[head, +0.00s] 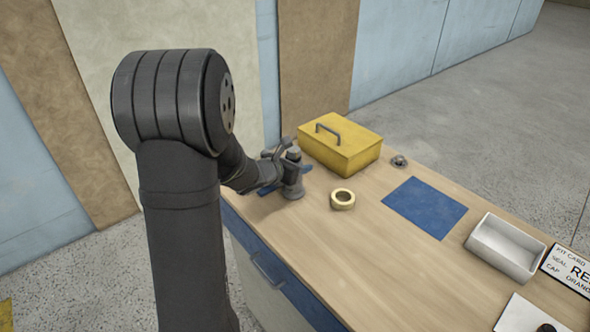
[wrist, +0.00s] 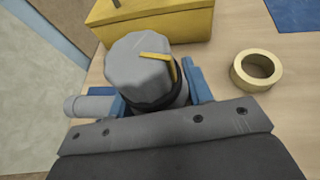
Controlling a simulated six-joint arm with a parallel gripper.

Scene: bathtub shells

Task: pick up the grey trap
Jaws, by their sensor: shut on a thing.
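The grey trap (wrist: 138,68) has a ridged grey cap with a yellow mark, a dark ring below it and a side pipe pointing left. In the head view the trap (head: 293,178) is upright at the table's far left end, in front of the yellow box. My gripper (wrist: 152,98) is shut on it, with one blue finger on each side of its body below the cap. In the head view my gripper (head: 284,182) is around the trap. The trap's base appears at or close to the table top; I cannot tell whether it touches.
A yellow box (head: 345,152) with a handle stands close behind the trap. A cream tape roll (head: 342,199) lies to its right. Farther right on the table (head: 365,265) are a small metal part (head: 399,161), a blue mat (head: 425,207), a white tray (head: 485,252) and a printed card (head: 572,268).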

